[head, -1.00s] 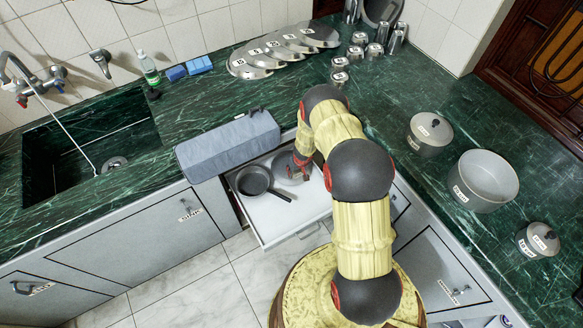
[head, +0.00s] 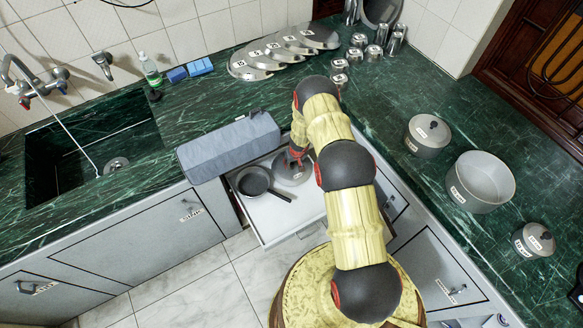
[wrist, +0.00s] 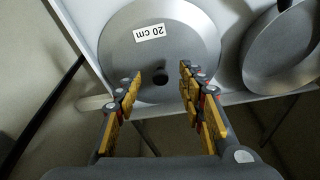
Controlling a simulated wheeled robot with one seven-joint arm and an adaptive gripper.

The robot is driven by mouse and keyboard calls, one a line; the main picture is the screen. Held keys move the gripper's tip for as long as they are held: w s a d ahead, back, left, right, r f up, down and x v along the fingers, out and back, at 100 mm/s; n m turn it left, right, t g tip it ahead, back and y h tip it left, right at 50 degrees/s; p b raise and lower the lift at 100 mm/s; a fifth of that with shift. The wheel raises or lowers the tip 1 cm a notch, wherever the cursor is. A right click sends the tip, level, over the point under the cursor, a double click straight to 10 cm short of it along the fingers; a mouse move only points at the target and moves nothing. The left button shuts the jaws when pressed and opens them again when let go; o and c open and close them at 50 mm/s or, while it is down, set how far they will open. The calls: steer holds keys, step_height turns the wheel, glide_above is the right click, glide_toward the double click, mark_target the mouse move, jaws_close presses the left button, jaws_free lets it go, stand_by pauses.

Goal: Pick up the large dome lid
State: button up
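A round grey lid (wrist: 193,42) with a "20 cm" label and a dark central knob (wrist: 160,81) lies in the open drawer in the wrist view. It also shows in the head view (head: 289,176), partly hidden by my arm. My gripper (wrist: 160,76) is open and empty, its fingers pointing at the lid with the knob between the fingertips in the picture. I cannot tell how far above the knob the fingertips are. In the head view my gripper (head: 297,156) is over the back of the lid.
A dark frying pan (head: 254,181) sits left of the lid in the white drawer (head: 275,222). A grey padded case (head: 228,147) lies on the counter edge behind the drawer. Flat lids (head: 285,50) lie further back; lidded pots (head: 428,135) and an open pot (head: 481,181) stand right.

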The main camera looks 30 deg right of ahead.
mark_target(292, 164)
steer(key=shift+w+p, duration=0.4)
steer(key=shift+w, duration=0.15)
steer(key=shift+x, duration=1.6)
steer(key=shift+w+d+r, duration=0.1)
steer(key=c, duration=0.3)
steer(key=c, duration=0.7)
jaws_close()
